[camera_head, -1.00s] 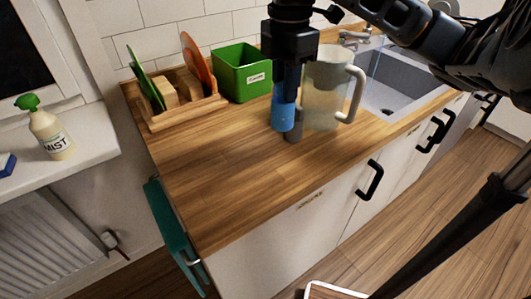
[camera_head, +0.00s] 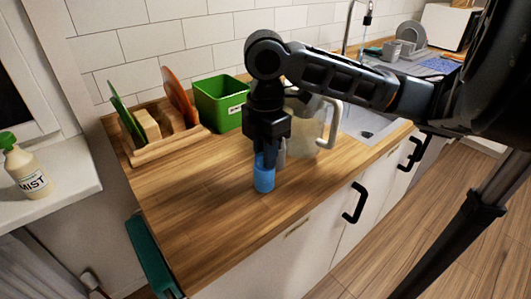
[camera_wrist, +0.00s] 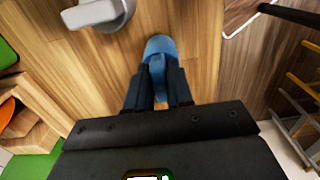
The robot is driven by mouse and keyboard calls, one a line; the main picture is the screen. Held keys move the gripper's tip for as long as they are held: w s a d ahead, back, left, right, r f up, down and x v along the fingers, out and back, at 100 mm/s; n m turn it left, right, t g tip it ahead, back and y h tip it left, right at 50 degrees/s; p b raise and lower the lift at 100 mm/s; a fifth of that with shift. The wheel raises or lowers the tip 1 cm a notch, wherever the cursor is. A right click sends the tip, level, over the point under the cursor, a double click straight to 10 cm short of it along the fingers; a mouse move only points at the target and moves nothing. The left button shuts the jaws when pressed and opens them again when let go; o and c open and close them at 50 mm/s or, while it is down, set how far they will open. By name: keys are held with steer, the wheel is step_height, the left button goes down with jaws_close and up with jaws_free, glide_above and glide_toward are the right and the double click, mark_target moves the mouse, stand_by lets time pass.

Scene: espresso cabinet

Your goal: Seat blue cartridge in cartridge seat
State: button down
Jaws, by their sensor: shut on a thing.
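The blue cartridge (camera_head: 264,177) is between the fingers of my gripper (camera_head: 267,157), with its lower part showing below them. It is about upright over the wooden counter; I cannot tell whether its base touches the wood. In the wrist view, the cartridge's rounded blue end (camera_wrist: 160,47) shows beyond the dark fingers of my gripper (camera_wrist: 158,85), which are shut on it. I cannot make out a cartridge seat in either view.
A translucent pitcher (camera_head: 306,128) stands close behind and right of my gripper. A green bin (camera_head: 220,103) and a wooden rack (camera_head: 165,146) with boards stand at the back. A grey thing (camera_wrist: 116,14) is near the wrist view's top. The counter's front left (camera_head: 200,225) is clear.

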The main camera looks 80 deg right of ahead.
steer(key=shift+f, duration=0.25)
steer(key=shift+f, duration=0.15)
steer(key=c, duration=1)
jaws_free()
steer(key=shift+r, duration=0.2)
